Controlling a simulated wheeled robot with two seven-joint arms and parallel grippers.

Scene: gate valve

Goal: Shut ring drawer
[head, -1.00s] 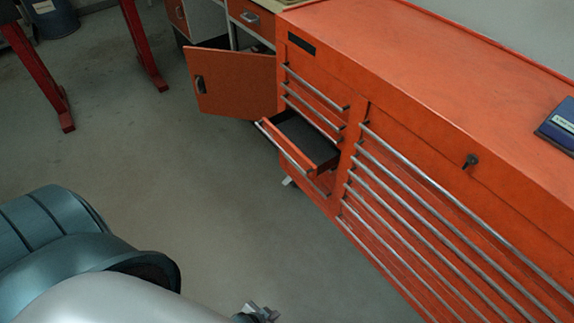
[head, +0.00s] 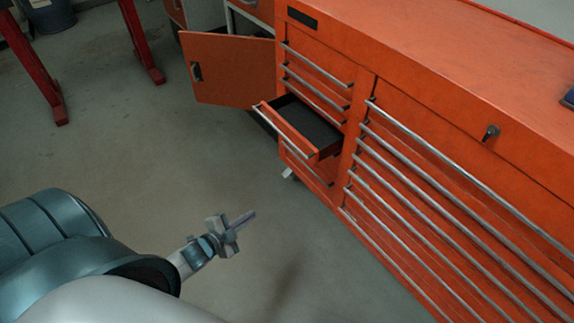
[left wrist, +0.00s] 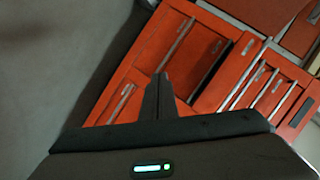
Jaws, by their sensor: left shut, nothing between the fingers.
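The ring drawer (head: 309,127) stands pulled out of the left column of the orange tool cabinet (head: 420,50). Its dark inside shows, and a silver bar handle runs along its front edge. In the left wrist view the open drawer (left wrist: 212,75) shows ahead of the fingers. My left gripper (head: 250,215) is shut and empty, in front of and below the drawer, apart from it. In the left wrist view its fingers (left wrist: 160,85) are together and point at the cabinet. My right gripper is not in view.
An orange cupboard door (head: 228,68) hangs open left of the drawer. Closed drawers with bar handles (head: 450,190) fill the cabinet's right side. Red stand legs (head: 140,40) are at the back left. The grey floor (head: 130,130) before the drawer is clear.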

